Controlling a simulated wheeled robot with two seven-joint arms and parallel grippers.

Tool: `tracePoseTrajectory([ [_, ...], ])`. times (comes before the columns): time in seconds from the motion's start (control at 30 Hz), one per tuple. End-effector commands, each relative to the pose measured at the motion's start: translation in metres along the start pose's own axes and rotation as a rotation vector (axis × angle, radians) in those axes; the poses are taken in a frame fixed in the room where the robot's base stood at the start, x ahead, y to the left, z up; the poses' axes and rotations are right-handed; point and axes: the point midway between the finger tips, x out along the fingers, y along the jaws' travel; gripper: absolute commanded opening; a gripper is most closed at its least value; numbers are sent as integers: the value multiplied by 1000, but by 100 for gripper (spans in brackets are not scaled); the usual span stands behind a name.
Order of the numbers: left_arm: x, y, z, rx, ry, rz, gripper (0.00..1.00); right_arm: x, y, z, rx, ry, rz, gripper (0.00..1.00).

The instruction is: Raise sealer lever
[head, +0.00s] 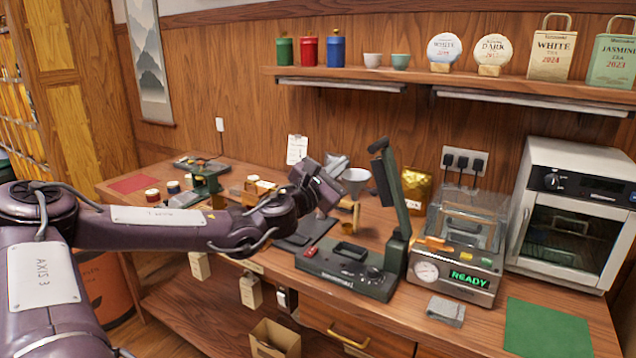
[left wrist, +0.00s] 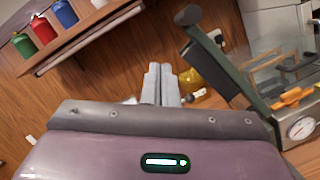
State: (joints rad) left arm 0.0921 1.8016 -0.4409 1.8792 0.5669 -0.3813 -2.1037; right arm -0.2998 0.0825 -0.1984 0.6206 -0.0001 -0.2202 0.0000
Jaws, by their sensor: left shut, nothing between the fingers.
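The sealer (head: 345,270) is a low dark unit on the bench with a red switch and a knob. Its green lever (head: 393,190) stands raised, steep and tilted a little left, with a black grip (head: 378,146) at its top. In the left wrist view the lever (left wrist: 228,68) slants on the right, its grip (left wrist: 188,15) near the top. My left gripper (head: 337,163) is left of the lever's upper part, apart from it. Its fingers (left wrist: 160,84) are together and empty in the left wrist view. My right gripper is not in view.
A vacuum machine (head: 460,245) reading READY stands right of the sealer, then a white oven (head: 575,215). A gold pouch (head: 417,188) stands behind the lever. A funnel (head: 355,180) is behind the gripper. A shelf (head: 450,83) runs above. A green mat (head: 545,330) lies bare at front right.

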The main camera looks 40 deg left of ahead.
Motion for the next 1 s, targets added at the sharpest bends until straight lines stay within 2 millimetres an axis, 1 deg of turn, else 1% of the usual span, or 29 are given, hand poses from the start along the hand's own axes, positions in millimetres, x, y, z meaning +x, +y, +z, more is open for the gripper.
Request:
tracePoseTrajectory([
  [0.3,-42,7,-1,2,2,5,0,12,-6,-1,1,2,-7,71],
  [0.4,-52,7,0,1,0,3,0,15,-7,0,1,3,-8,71],
  [0.5,-59,8,0,-1,2,4,0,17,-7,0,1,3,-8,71],
  [0.63,-62,9,0,-2,2,5,0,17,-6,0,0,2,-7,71],
  [1.0,-62,9,0,-2,2,5,0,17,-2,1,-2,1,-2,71],
])
